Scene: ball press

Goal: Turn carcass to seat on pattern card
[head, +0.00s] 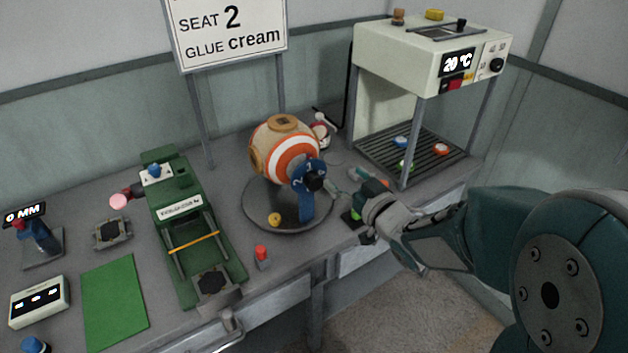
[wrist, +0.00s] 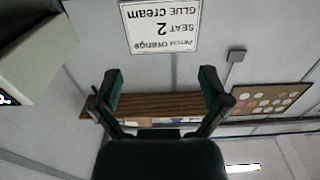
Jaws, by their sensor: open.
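The carcass (head: 288,150) is a ball with orange, white and tan bands and a tan disc on top. It sits in a blue bracket (head: 308,180) with a black knob, on a round dark base (head: 270,207). Numbers show on the bracket, but I cannot read the setting surely. The pattern card (head: 230,30) reads "SEAT 2, GLUE cream". It also shows upside down in the wrist view (wrist: 160,27), with a line reading "orange". My gripper (head: 360,197) is open, right of the bracket and apart from it. In the wrist view its fingers (wrist: 160,84) are spread and empty.
A cream heater cabinet (head: 400,55) reading 20 °C stands at the back right, with coloured pieces on its rack. A green press (head: 185,220) stands left of the carcass. A red peg (head: 262,257) and a yellow piece (head: 274,219) are near the base.

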